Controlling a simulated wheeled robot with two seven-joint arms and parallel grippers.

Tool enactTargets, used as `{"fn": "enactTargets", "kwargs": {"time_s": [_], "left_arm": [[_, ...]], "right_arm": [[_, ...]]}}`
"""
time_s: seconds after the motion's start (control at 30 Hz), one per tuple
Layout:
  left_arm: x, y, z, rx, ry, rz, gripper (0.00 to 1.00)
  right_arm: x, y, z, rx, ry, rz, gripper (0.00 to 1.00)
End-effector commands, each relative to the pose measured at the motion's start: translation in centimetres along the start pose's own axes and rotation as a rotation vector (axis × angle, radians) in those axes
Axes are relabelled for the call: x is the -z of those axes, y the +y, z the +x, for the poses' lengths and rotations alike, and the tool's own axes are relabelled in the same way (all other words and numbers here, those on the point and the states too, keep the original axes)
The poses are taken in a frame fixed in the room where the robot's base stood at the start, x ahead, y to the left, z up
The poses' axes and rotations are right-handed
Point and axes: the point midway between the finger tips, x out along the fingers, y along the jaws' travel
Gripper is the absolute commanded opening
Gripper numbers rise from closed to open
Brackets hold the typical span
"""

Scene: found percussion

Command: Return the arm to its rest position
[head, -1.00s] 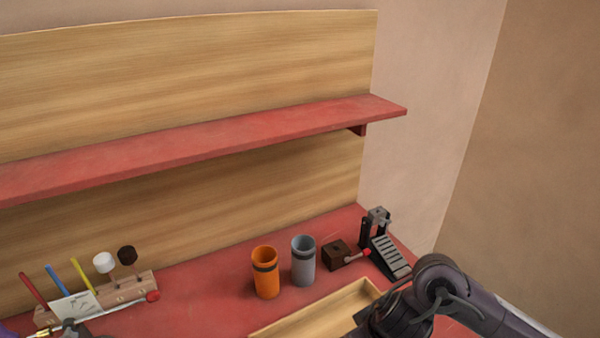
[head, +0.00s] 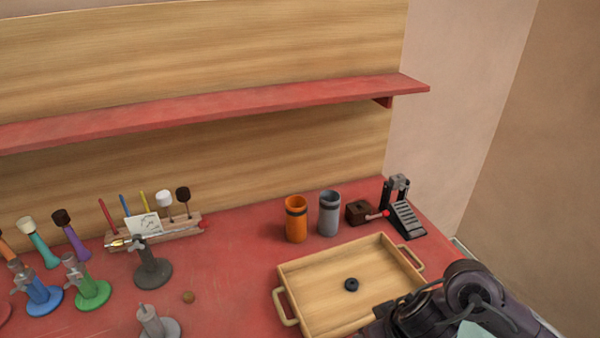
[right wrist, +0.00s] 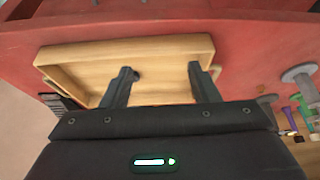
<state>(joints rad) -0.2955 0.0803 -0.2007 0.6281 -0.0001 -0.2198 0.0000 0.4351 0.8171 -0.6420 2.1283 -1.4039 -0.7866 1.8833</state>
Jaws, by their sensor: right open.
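My right arm comes in at the lower right of the head view, over the near right corner of a wooden tray (head: 300,302); its fingers are out of sight there. In the right wrist view my right gripper (right wrist: 162,82) is open, its two dark fingers apart with nothing between them. The wooden tray (right wrist: 125,46) shows beyond the fingers. A small black ring-like piece (head: 351,285) lies on the tray's floor. My left gripper is not in view.
A red shelf (head: 220,110) runs above. Stands and a wooden tool rack (head: 165,232) are at the left.

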Motion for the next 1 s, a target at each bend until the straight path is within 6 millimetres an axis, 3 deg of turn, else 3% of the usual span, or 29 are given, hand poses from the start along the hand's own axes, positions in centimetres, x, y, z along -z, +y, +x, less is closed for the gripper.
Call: {"fn": "enactTargets", "kwargs": {"time_s": [0.5,0.67,0.77,1.0], "left_arm": [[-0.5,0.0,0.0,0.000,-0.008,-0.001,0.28],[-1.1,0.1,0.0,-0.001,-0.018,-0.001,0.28],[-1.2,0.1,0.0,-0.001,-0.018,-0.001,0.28],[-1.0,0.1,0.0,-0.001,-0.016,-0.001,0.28]], "right_arm": [[4.2,-6.9,-0.9,0.050,0.259,-0.068,0.55],[4.7,-7.0,-2.2,-0.009,0.312,-0.018,0.55],[3.4,-5.4,-2.9,-0.073,0.279,0.041,0.55],[-2.4,-1.9,-3.6,-0.150,0.096,0.145,0.55]]}}
